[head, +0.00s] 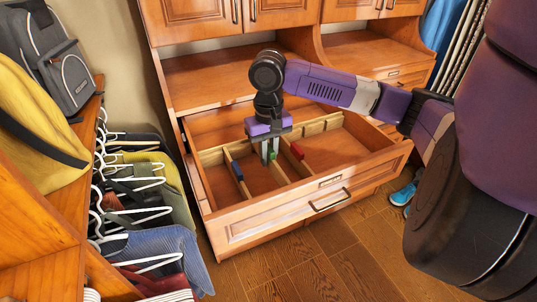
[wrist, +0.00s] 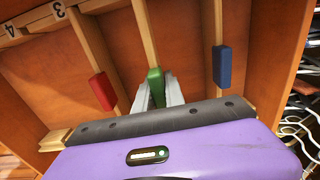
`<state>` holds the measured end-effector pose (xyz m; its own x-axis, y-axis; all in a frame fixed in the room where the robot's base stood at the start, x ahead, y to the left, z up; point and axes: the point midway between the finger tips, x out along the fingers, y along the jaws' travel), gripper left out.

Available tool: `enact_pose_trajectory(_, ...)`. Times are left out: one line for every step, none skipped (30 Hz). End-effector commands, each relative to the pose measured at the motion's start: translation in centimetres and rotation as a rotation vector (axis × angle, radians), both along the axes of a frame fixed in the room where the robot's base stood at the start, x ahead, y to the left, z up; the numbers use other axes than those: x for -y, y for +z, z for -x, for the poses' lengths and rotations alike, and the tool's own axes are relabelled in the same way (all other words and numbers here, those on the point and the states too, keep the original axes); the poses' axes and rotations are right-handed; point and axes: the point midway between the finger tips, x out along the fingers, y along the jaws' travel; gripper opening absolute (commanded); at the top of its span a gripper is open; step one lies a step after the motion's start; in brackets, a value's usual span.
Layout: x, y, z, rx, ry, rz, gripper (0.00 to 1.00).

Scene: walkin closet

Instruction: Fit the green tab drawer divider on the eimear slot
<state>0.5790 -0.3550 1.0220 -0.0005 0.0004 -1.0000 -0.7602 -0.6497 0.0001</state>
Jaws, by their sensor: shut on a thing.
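My gripper (head: 268,157) points down into the open drawer (head: 345,155) and is shut on the green tab drawer divider. The green tab (wrist: 155,86) sits between the grey fingers in the wrist view, and a sliver of it (head: 273,155) shows in the head view. Its wooden strip (wrist: 145,32) runs away from the tab, inside the drawer between the red and blue tab dividers. Whether its ends are seated in a slot cannot be told. Numbers 3 (wrist: 58,9) and 4 (wrist: 11,30) mark slots; no name "eimear" is readable.
The red tab divider (wrist: 102,92) and blue tab divider (wrist: 222,66) stand on either side; they also show in the head view, red (head: 297,151) and blue (head: 237,171). The drawer's right part is empty. Hanging clothes (head: 160,250) are at left.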

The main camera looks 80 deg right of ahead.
Motion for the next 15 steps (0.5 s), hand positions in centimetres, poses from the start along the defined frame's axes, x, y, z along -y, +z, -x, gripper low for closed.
enact_pose_trajectory(0.0, -0.2, 0.0, 0.000, 0.000, 0.000, 0.00)
enact_pose_trajectory(0.0, -0.3, 0.0, 0.000, 0.000, 0.000, 0.00)
enact_pose_trajectory(0.0, -0.4, 0.0, 0.000, 0.000, 0.000, 0.00)
enact_pose_trajectory(0.0, -0.5, 0.0, 0.000, 0.000, 0.000, 0.00)
enact_pose_trajectory(0.0, -0.6, 0.0, 0.000, -0.001, 0.000, 0.00)
enact_pose_trajectory(0.0, -0.7, 0.0, 0.000, -0.001, 0.000, 0.00)
enact_pose_trajectory(0.0, -0.8, 0.0, 0.000, -0.001, 0.000, 0.00)
enact_pose_trajectory(0.0, -0.8, 0.0, 0.000, -0.001, 0.000, 0.00)
enact_pose_trajectory(0.0, -1.0, 0.0, 0.000, -0.001, 0.000, 0.00)
enact_pose_trajectory(0.0, -1.0, 0.0, 0.000, -0.001, 0.000, 0.00)
enact_pose_trajectory(0.0, -1.1, 0.0, 0.000, -0.001, 0.000, 0.00)
enact_pose_trajectory(0.0, -1.2, 0.0, 0.000, -0.001, 0.000, 0.00)
enact_pose_trajectory(0.0, -1.3, 0.0, 0.000, -0.001, 0.000, 0.00)
enact_pose_trajectory(0.0, -1.4, 0.0, 0.000, -0.001, 0.000, 0.00)
enact_pose_trajectory(0.0, -1.5, 0.0, 0.000, -0.001, 0.000, 0.00)
